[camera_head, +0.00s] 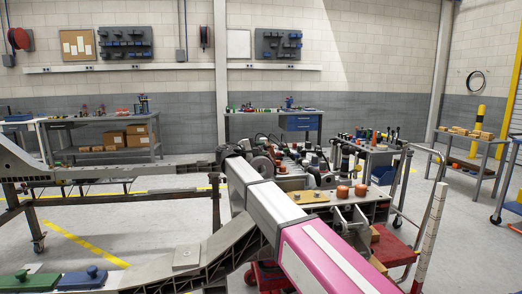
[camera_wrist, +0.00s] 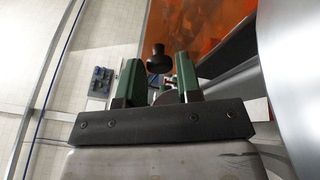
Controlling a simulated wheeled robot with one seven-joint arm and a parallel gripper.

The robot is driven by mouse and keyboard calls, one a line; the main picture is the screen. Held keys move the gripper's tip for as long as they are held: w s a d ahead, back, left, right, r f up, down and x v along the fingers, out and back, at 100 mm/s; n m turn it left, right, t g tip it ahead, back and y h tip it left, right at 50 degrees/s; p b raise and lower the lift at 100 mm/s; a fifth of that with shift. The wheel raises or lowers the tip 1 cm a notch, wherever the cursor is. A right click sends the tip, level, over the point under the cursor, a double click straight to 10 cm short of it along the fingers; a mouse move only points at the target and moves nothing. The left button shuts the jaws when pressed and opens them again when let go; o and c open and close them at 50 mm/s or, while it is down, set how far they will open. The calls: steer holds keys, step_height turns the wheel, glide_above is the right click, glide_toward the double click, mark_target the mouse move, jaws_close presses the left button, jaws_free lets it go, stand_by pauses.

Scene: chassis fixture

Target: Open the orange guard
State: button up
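The orange guard (camera_wrist: 212,28) shows in the wrist view as a see-through orange panel at the upper right, beyond my gripper. I cannot make it out in the head view. My gripper (camera_wrist: 158,68) has two green fingers that stand apart. A black round knob (camera_wrist: 158,57) on a short stem shows in the gap between the fingertips, with space on both sides. I cannot tell its depth against the fingers, or whether it belongs to the guard. My gripper is not clear in the head view.
A grey chassis frame (camera_head: 187,255) lies across the front left. Blue and green lidded parts (camera_head: 83,278) lie at the bottom left. A fixture with orange caps (camera_head: 342,191) stands right of my arm, beside a red trolley (camera_head: 394,248). Workbenches (camera_head: 100,126) line the back wall.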

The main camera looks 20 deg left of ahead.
steer(key=shift+o, duration=1.1)
steer(key=v, duration=1)
steer(key=shift+s+a, duration=0.25)
steer(key=shift+a, duration=0.05)
steer(key=shift+w, duration=0.1)
